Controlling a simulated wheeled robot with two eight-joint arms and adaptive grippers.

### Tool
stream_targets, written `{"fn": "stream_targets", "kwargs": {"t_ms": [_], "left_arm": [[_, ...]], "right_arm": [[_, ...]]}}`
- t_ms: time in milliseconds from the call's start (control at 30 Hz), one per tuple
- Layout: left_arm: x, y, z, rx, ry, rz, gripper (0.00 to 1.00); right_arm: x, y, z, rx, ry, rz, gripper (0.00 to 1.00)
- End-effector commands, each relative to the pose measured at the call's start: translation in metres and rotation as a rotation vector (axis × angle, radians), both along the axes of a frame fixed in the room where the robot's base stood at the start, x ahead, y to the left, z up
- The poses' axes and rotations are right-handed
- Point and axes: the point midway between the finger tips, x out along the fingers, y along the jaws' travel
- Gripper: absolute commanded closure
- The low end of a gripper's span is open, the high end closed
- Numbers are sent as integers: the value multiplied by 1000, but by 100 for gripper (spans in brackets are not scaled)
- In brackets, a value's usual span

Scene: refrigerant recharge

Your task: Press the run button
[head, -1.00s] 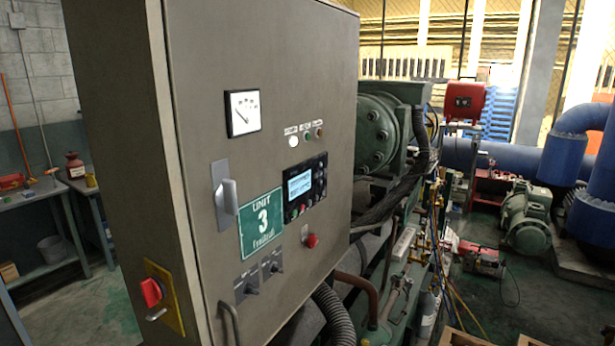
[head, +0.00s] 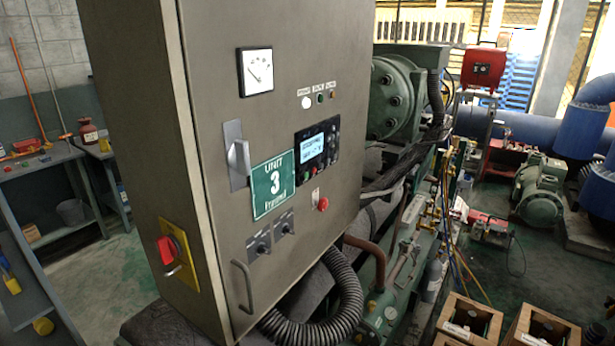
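The grey control cabinet (head: 222,160) stands close in front of me in the head view, its door shut. On the door is a control panel (head: 331,165) with a lit display (head: 311,148) and small buttons around it. A green button (head: 304,176) and a red one sit under the display. Their labels are too small to read, so I cannot tell which is the run button. A red push button (head: 323,204) sits lower on the door. Neither of my grippers is in view.
The door carries a latch handle (head: 238,160), a green "UNIT 3" sign (head: 273,186), a gauge (head: 256,71) and two knobs. A red switch (head: 167,250) is on the cabinet's side. Green machinery and a black corrugated hose (head: 340,310) crowd the right. Wooden crates (head: 467,318) stand at lower right.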

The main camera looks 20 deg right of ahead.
Motion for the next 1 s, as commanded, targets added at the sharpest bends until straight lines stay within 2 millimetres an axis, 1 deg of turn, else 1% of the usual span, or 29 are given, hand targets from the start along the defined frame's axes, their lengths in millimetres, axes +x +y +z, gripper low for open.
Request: {"fn": "stream_targets", "kwargs": {"t_ms": [33,67,100,1000], "left_arm": [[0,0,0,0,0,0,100],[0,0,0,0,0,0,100],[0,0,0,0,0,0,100],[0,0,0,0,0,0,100]], "right_arm": [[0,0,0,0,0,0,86],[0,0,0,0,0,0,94],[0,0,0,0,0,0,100],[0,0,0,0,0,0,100]]}}
